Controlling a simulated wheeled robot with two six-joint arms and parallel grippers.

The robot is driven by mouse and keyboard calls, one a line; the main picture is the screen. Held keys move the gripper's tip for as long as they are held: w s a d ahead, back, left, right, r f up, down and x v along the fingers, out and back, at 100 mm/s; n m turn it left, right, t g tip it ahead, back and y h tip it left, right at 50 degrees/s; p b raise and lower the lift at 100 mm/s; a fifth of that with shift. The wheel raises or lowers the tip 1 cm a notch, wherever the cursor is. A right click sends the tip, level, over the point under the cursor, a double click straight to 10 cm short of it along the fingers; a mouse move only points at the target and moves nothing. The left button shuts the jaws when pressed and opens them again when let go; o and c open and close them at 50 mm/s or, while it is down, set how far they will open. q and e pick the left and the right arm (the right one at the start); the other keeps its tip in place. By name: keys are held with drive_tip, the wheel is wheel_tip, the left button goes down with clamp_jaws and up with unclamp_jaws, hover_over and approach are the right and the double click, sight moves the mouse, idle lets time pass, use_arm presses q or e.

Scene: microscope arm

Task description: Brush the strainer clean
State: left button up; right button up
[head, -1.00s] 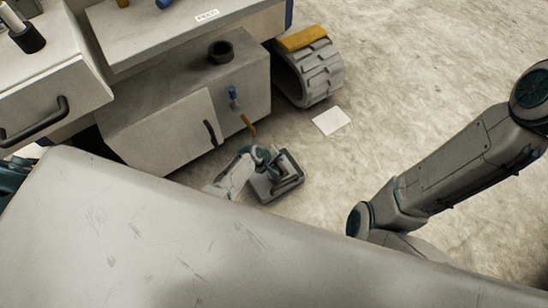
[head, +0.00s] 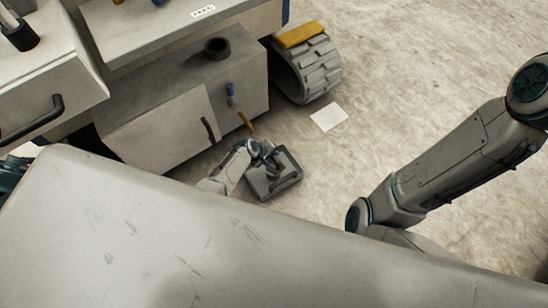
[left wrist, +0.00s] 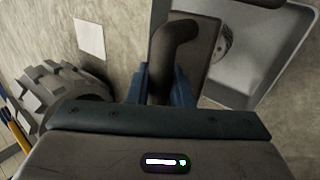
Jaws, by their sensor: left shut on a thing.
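My left gripper (head: 267,162) is low by the floor at a small grey open box (head: 262,193). In the left wrist view its blue fingers (left wrist: 160,85) are shut on a dark curved handle (left wrist: 172,40). The handle bends over a flat grey plate (left wrist: 202,48) at the box; I cannot tell whether they are joined. A round disc with a fine pattern, perhaps the strainer (left wrist: 224,42), sits inside the pale box (left wrist: 262,45), partly hidden by the plate. I cannot make out a brush. My right arm shows at the right, but its gripper is hidden.
A grey cabinet (head: 160,130) stands left of the box, with a blue handle (head: 231,95) and a yellow handle (head: 246,122). A tracked wheel (head: 310,68) and a white sheet (head: 329,117) lie beyond. Floor (head: 430,80) to the right is clear.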

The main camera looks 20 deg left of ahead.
use_arm(q)
drive_tip(key=shift+w+a, duration=0.25)
drive_tip(key=shift+a, duration=0.15)
drive_tip(key=shift+s+d, duration=0.1)
drive_tip(key=shift+d, duration=0.05)
drive_tip(key=shift+s+d+p, duration=0.3)
drive_tip(key=shift+s+d, duration=0.05)
drive_tip(key=shift+d, duration=0.15)
drive_tip(key=shift+s+d, duration=0.5)
drive_tip(key=shift+d, duration=0.1)
drive_tip(key=shift+w+a+b, duration=0.3)
drive_tip(key=shift+w+a, duration=0.65)
drive_tip(key=shift+a, duration=0.3)
drive_tip(key=shift+d, duration=0.1)
